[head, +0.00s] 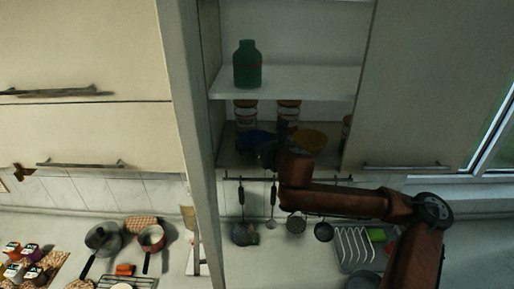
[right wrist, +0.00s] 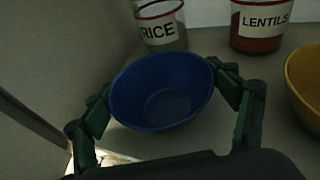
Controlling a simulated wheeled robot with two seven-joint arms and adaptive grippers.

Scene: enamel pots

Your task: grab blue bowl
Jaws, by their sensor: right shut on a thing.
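The blue bowl (head: 255,137) is in the lower compartment of the open wall cupboard, partly hidden behind my right gripper (head: 268,150). In the right wrist view the blue bowl (right wrist: 162,95) is upright and empty, between the two fingers of my right gripper (right wrist: 163,90). One finger is against its left side and the other against its right side, so the gripper is shut on the bowl. I cannot tell whether the bowl's base touches the shelf. My left gripper is not in view.
A yellow bowl (right wrist: 304,82) stands close to the right finger. Behind are a rice jar (right wrist: 160,28) and a lentils jar (right wrist: 258,28). The cupboard's side wall is near on the left. A white shelf (head: 300,82) with a green bottle (head: 247,66) is above.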

